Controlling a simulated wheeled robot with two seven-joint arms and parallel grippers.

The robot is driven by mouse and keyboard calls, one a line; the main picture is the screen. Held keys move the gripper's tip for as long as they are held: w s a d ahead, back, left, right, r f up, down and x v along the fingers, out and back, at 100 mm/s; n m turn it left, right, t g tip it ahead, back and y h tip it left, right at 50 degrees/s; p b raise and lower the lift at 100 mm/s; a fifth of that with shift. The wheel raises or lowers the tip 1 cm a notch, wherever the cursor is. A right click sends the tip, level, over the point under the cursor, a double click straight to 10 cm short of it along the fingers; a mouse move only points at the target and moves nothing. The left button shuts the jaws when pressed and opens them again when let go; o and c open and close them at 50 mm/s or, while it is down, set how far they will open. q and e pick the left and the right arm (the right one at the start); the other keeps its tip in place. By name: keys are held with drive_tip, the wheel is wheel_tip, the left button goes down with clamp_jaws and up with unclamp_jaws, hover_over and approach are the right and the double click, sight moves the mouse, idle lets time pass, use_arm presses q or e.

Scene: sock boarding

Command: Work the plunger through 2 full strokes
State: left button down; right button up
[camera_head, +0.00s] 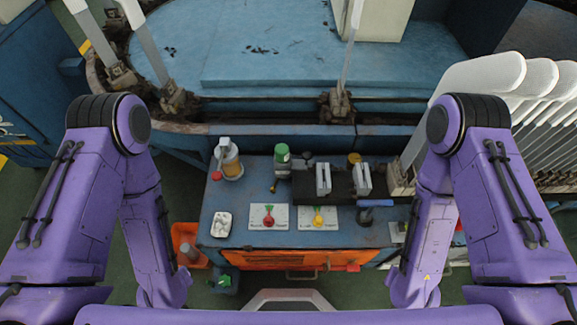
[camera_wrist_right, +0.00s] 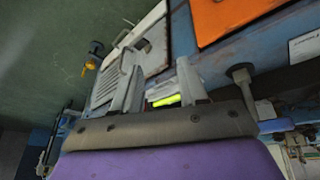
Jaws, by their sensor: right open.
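A container with amber contents and a grey-white top (camera_head: 229,158) stands at the left back of the blue bench, with a red knob (camera_head: 217,176) at its side. I cannot tell for sure which part is the plunger. My right gripper (camera_wrist_right: 157,70) is open and empty in the right wrist view, its two grey fingers apart. In the head view both forearms hang down at the sides of the bench, and neither gripper shows clearly. My left gripper is not in view.
Grey upright blocks (camera_head: 323,178) stand behind. An orange bin (camera_head: 188,240) is at the left.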

drive_tip(key=shift+s, duration=0.1)
clamp_jaws()
idle(1.6)
